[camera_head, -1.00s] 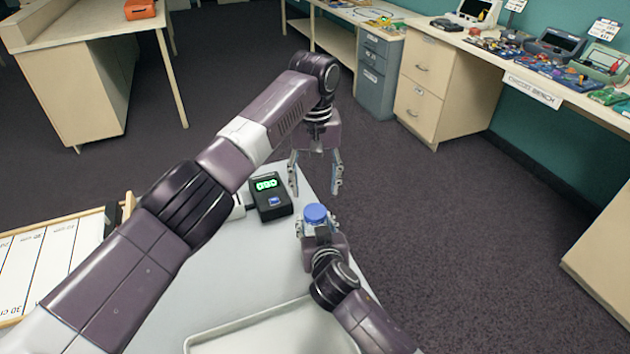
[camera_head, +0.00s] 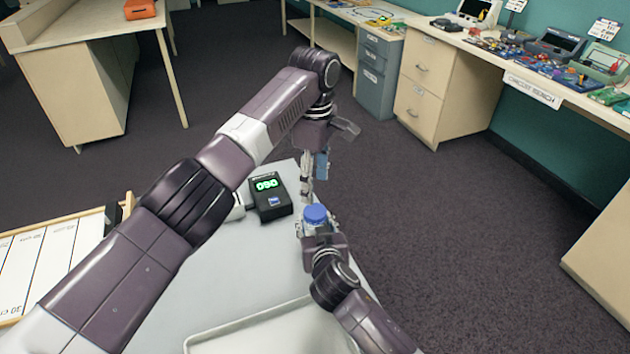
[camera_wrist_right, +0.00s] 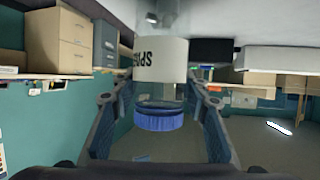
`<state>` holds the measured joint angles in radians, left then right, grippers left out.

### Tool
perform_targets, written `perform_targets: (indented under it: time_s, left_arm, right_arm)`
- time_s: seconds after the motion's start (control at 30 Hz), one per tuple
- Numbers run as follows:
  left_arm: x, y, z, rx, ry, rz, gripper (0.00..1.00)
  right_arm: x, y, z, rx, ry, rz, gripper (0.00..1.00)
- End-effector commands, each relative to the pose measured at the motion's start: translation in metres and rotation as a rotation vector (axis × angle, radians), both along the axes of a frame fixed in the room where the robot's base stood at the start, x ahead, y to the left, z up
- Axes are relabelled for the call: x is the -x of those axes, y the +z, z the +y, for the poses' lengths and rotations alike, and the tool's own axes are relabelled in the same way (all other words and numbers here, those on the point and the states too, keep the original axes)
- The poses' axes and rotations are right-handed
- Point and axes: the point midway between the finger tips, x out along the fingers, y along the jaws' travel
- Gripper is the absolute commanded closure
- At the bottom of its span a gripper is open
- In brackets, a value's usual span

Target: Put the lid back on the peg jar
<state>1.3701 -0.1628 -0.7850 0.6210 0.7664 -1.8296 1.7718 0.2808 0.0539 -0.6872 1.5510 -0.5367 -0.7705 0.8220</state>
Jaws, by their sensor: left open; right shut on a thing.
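The peg jar (camera_wrist_right: 160,62) is a clear jar with a white label, seen upside down in the right wrist view. The blue lid (camera_head: 315,213) sits on the jar's mouth; it also shows in the right wrist view (camera_wrist_right: 159,121). I cannot tell whether it is fully seated. My right gripper (camera_head: 318,232) is shut on the jar, with its fingers on both sides in the wrist view (camera_wrist_right: 158,98). My left gripper (camera_head: 314,178) is open and empty, pointing down just behind and above the lid in the head view, apparently apart from it.
A black device with a green display (camera_head: 268,197) stands on the grey table (camera_head: 225,270), left of the jar. An empty-looking pale tray (camera_head: 270,328) lies at the front. A measuring board (camera_head: 50,260) is at the left. Carpet lies open to the right.

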Motion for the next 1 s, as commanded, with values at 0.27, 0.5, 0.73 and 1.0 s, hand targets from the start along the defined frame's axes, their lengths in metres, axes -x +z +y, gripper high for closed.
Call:
perform_targets:
  time_s: [0.27,0.5,0.73,1.0]
  left_arm:
    - [0.000,-0.003,0.000,0.000,-0.002,0.001,0.46]
    - [0.000,-0.035,0.001,-0.002,-0.002,0.002,0.46]
    - [0.000,-0.067,0.000,-0.001,-0.003,0.002,0.46]
    - [0.000,-0.081,0.000,0.000,-0.003,0.001,0.46]
  right_arm:
    - [0.000,0.000,0.000,0.000,0.000,0.000,1.00]
    - [0.000,0.000,0.000,0.000,0.000,0.000,1.00]
    - [0.000,0.000,0.000,0.000,0.000,0.000,1.00]
    - [0.000,0.000,0.000,0.000,0.000,0.000,1.00]
